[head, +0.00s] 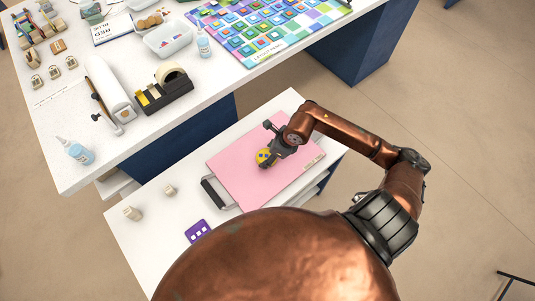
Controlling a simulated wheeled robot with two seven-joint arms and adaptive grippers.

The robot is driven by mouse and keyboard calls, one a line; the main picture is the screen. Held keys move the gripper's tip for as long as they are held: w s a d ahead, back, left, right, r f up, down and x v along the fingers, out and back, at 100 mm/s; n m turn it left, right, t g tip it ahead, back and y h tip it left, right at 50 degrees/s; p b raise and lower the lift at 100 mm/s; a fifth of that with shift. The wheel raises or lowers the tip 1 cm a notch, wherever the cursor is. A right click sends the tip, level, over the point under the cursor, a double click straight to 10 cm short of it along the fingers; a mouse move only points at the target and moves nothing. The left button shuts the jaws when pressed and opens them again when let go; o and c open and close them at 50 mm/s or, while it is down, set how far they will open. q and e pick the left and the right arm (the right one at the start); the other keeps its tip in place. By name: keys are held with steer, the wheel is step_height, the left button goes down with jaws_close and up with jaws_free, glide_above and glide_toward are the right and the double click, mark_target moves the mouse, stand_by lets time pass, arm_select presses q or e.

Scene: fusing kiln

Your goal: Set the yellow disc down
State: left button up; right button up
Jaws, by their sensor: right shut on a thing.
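The yellow disc (262,155) is at the fingertips of my right gripper (267,158), which is shut on it. The gripper and disc are over the pink board (235,165) on the low white table. I cannot tell whether the disc touches the board or is a little above it. The gripper covers part of the disc. My left gripper is not in view.
A purple card (197,231) and small beige pots (132,213) sit on the low table (150,245). The higher white bench (120,150) holds a tape dispenser (166,92), a bottle (75,150) and a colourful tile panel (262,30). The pink board's left part is clear.

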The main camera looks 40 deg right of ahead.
steer(key=o, duration=1.3)
steer(key=p+v, duration=0.2)
steer(key=v, duration=1)
steer(key=shift+a+r, duration=0.1)
